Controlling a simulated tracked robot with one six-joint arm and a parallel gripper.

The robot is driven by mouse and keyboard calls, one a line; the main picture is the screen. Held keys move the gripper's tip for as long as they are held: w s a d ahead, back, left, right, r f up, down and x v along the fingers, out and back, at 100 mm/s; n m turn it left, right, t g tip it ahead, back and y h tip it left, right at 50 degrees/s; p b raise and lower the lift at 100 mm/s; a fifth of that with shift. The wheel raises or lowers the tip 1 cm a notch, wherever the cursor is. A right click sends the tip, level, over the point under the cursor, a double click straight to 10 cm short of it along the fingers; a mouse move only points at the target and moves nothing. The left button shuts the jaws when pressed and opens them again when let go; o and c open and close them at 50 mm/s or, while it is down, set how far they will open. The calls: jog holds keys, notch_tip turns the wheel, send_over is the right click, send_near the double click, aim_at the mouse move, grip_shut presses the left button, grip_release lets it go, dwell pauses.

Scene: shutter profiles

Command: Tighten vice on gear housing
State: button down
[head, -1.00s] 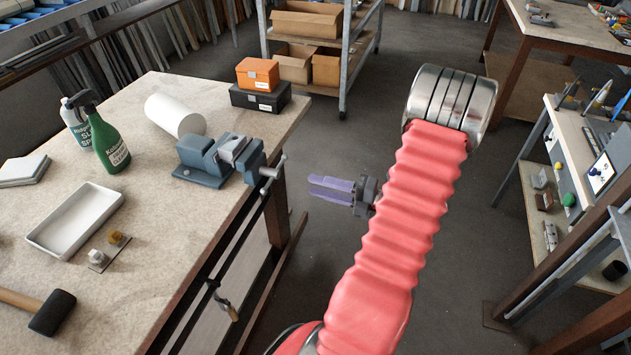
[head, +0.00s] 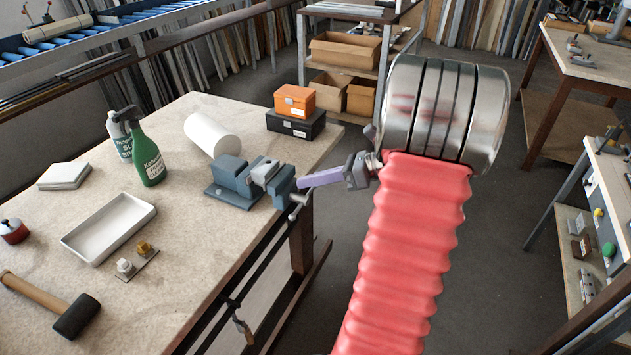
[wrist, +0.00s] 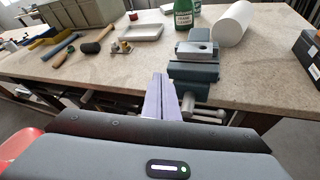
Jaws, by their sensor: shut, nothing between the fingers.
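The blue-grey vice (head: 232,190) is on the near right edge of the workbench, with its screw end at the edge. A grey metal piece, apparently the gear housing (head: 266,171), sits at its jaws; the wrist view shows its slotted top (wrist: 197,48). The vice's handle bar (head: 297,206) hangs at the screw end, beyond the bench edge. My gripper (head: 302,182) has purple fingers, shut and empty. Their tips are beside the screw end; I cannot tell whether they touch it. In the wrist view the fingers (wrist: 158,98) stand just left of the screw and handle (wrist: 195,112).
A white roll (head: 211,134), a green spray bottle (head: 147,150) and orange (head: 294,101) and black (head: 296,124) boxes stand behind the vice. A white tray (head: 108,228) and a mallet (head: 75,316) lie left. Open floor is right of the bench.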

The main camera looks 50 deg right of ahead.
jog(key=d+r+n+g+h, duration=0.2)
jog(key=d+n+h, duration=0.1)
jog(key=n, duration=1.5)
jog(key=d+r+n+g+h, duration=0.2)
jog(key=d+r+n+h, duration=0.1)
jog(key=n, duration=1.4)
jog(key=shift+d+r+n+h, duration=0.3)
jog(key=shift+d+n, duration=0.1)
jog(key=shift+d, duration=0.3)
jog(key=shift+f, duration=0.1)
